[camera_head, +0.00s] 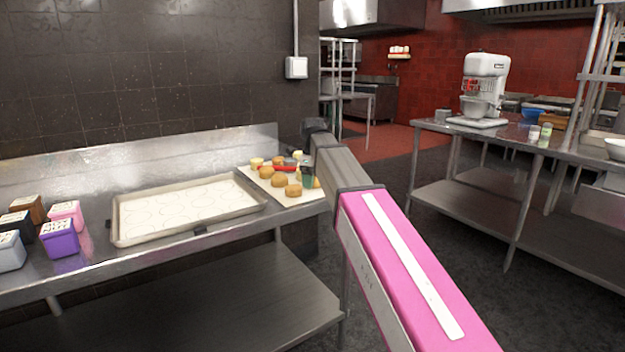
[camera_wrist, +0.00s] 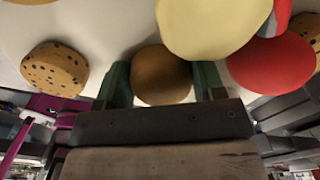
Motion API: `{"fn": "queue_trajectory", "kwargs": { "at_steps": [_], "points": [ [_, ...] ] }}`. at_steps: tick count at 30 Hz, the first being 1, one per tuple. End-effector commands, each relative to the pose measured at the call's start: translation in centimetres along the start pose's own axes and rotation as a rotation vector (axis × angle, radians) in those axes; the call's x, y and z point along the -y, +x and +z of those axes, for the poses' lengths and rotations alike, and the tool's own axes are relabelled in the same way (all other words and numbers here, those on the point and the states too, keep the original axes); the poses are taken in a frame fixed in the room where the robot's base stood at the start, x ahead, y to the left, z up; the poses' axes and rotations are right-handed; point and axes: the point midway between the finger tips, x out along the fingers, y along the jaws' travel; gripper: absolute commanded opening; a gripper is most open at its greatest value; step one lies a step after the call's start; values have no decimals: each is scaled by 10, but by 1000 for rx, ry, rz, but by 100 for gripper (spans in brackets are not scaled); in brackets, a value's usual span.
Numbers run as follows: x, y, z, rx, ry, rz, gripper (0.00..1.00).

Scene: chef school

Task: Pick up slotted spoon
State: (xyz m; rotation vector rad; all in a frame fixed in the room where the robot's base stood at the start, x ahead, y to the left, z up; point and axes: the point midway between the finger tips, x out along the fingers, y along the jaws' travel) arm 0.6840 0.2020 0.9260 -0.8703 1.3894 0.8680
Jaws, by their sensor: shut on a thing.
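My gripper (camera_head: 308,172) is low over the pale board (camera_head: 313,196) at the right end of the steel counter. In the wrist view its two green fingers (camera_wrist: 162,72) stand apart, one on each side of a smooth brown round thing (camera_wrist: 161,82), and are shut on it. I cannot tell from the picture what that thing is. I cannot make out a slotted spoon in either view. My arm hides part of the board's right side.
Brown speckled rounds (camera_head: 293,190) lie close by on the board. A yellow round (camera_wrist: 210,25) and a red one (camera_wrist: 270,68) crowd the fingers. A paper-lined tray (camera_head: 190,205) and several coloured containers (camera_head: 60,238) are on the left.

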Motion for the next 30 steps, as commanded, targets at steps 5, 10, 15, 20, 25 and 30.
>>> {"fn": "queue_trajectory", "kwargs": {
  "at_steps": [5, 10, 15, 20, 25, 30],
  "points": [
    [0, 1, 0, 0, 0, 0, 88],
    [0, 1, 0, 0, 0, 0, 88],
    [0, -4, 0, 1, 0, -1, 88],
    [1, -24, 1, 2, 0, -2, 88],
    [1, -56, 1, 2, 0, -2, 88],
    [1, -87, 1, 1, 0, -1, 88]
  ]
}}
